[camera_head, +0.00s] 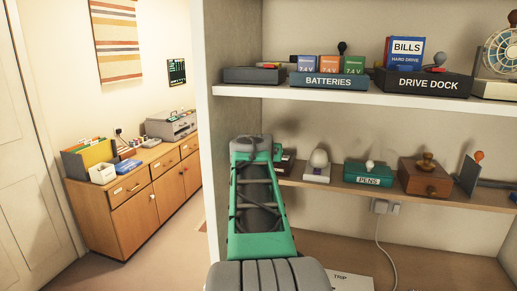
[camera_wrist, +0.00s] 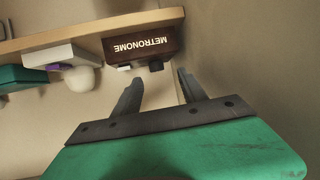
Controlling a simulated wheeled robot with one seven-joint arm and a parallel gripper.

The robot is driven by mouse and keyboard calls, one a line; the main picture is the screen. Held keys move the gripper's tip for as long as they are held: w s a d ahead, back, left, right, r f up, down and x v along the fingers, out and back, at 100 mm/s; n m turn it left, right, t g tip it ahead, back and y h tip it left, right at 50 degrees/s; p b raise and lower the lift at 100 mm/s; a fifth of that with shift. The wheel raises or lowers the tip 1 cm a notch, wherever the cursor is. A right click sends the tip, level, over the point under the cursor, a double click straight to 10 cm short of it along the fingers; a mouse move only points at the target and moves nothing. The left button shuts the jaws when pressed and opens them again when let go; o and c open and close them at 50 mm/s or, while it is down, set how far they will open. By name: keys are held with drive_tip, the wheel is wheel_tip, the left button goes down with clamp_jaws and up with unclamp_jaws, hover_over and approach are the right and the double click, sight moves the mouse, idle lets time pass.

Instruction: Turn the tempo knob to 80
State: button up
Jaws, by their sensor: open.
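The metronome (camera_wrist: 142,44) is a dark brown box with white lettering, upside down in the wrist view, on the wooden shelf. A small dark knob (camera_wrist: 156,66) is on its front, with a small pale part beside it. Any tempo marks are too small to read. My gripper (camera_wrist: 160,77) is open and empty, its two dark fingers pointing at the metronome around the knob's position in the picture. I cannot tell whether they touch it. In the head view my arm hides most of the metronome (camera_head: 286,162) and the gripper.
A white block with a rounded white top (camera_head: 317,167) stands beside the metronome, then a green pens box (camera_head: 368,173) and a brown box (camera_head: 425,180). A grey side wall (camera_wrist: 240,60) is close on the gripper's other side. An upper shelf (camera_head: 330,96) holds batteries and a drive dock.

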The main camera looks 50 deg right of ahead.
drive_tip(key=shift+w+d+r+p, duration=0.1)
drive_tip(key=shift+w+d+p, duration=0.35)
drive_tip(key=shift+d, duration=0.35)
drive_tip(key=p+x, duration=0.1)
drive_tip(key=x, duration=0.2)
drive_tip(key=p+x, duration=0.1)
drive_tip(key=x, duration=0.2)
drive_tip(key=shift+s+d, duration=0.25)
drive_tip(key=shift+d, duration=0.1)
drive_tip(key=shift+c, duration=0.3)
clamp_jaws()
